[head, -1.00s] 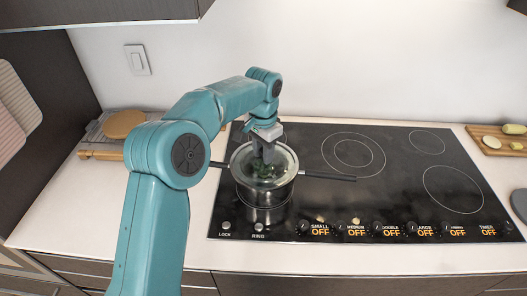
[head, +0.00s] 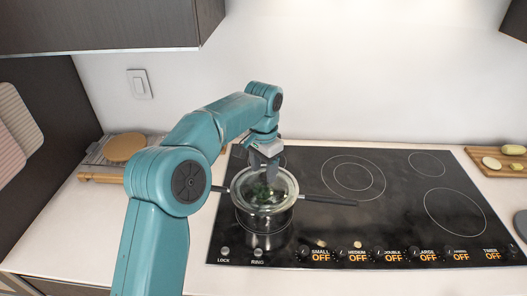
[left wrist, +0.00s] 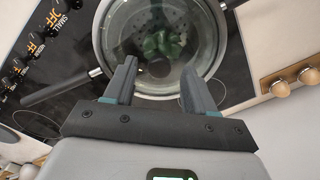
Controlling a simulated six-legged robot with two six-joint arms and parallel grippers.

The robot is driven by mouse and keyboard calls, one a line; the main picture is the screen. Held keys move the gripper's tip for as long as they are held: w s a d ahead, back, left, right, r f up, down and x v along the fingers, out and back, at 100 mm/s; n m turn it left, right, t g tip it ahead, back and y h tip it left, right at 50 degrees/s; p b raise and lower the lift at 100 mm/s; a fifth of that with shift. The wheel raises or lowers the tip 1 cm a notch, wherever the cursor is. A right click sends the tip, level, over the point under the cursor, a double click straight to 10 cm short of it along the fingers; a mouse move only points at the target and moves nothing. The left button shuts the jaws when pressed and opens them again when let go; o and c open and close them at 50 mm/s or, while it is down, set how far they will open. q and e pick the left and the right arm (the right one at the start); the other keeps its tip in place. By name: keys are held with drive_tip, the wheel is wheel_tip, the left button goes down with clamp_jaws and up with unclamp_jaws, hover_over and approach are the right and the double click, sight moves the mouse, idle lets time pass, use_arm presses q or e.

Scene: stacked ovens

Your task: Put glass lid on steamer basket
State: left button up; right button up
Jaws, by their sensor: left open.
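The clear glass lid (head: 284,186) lies over the steamer basket on a metal pot (head: 262,218) at the left of the cooktop. Green vegetables (head: 265,192) show through the glass, and the lid also shows in the left wrist view (left wrist: 197,22). The basket's perforated bottom (left wrist: 178,20) shows in the left wrist view. I cannot tell whether the lid's rim is seated fully flat. My left gripper (head: 264,178) is open just above the lid's middle. In the left wrist view its two fingers (left wrist: 158,82) are apart, with nothing held between them. My right gripper is not in view.
Long dark handles (head: 330,200) stick out on both sides of the pot. The black cooktop (head: 400,195) is bare to the right. A cutting board with food (head: 500,162) lies at the far right. A rack with a round wooden piece (head: 125,147) stands at the left.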

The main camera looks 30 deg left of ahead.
sight(264, 176)
use_arm(q)
wheel_tip(264, 176, up, 9)
drive_tip(key=p, duration=0.2)
idle(0.6)
